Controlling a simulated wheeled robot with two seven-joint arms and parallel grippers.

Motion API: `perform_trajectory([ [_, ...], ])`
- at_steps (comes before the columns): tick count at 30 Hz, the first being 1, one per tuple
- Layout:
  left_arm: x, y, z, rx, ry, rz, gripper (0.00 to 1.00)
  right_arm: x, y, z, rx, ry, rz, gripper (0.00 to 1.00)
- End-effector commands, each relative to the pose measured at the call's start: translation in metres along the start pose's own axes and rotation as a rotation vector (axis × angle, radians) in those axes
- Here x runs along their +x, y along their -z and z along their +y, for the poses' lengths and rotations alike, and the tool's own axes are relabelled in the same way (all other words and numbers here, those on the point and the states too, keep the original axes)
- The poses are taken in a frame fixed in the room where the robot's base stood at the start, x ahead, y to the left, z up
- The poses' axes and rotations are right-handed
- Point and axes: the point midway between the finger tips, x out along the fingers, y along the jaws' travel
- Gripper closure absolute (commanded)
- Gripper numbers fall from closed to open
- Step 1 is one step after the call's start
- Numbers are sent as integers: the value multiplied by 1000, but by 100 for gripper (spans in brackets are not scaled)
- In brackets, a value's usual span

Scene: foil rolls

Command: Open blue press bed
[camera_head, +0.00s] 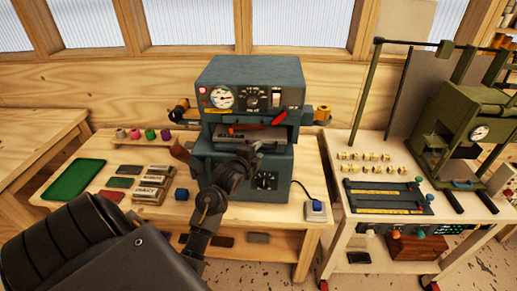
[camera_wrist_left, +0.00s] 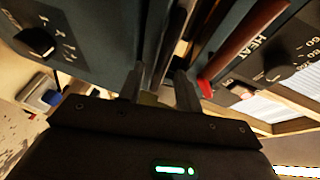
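The blue press (camera_head: 250,95) stands on the wooden bench, with a gauge and dials on its upper front. Its grey bed (camera_head: 270,133) shows in the gap between upper head and lower body. A red-tipped lever (camera_head: 279,117) sits at the gap's right. My left gripper (camera_head: 250,150) is at the front of the bed. In the left wrist view the two fingers (camera_wrist_left: 160,78) are apart, close to the press front, with a dark edge or bar between them. I cannot tell whether they touch it. My right gripper is not in view.
Stamp-like blocks (camera_head: 151,190), a green tray (camera_head: 73,180) and colored spools (camera_head: 150,134) lie on the bench left of the press. A switch box (camera_head: 317,210) is at its right front. A cart with a green press (camera_head: 465,130) stands at the right.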

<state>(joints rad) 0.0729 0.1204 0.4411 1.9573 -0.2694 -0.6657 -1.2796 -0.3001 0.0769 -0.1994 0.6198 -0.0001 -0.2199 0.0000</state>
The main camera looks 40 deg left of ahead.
Motion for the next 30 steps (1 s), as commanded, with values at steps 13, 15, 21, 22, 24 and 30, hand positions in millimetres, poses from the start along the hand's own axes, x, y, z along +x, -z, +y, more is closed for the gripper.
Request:
perform_trajectory([
  [13, 7, 0, 1, 0, 0, 0, 72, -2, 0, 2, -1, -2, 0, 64],
  [15, 7, 0, 0, 1, 0, 0, 81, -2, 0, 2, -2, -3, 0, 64],
  [21, 7, 0, 1, 1, -1, 0, 100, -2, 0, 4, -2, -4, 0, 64],
  [22, 7, 0, 1, 1, -1, 0, 100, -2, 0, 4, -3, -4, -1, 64],
  [24, 7, 0, 1, 1, -1, 0, 100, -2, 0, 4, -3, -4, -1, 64],
  [30, 8, 4, 1, 1, -1, 5, 100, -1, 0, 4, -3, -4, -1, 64],
])
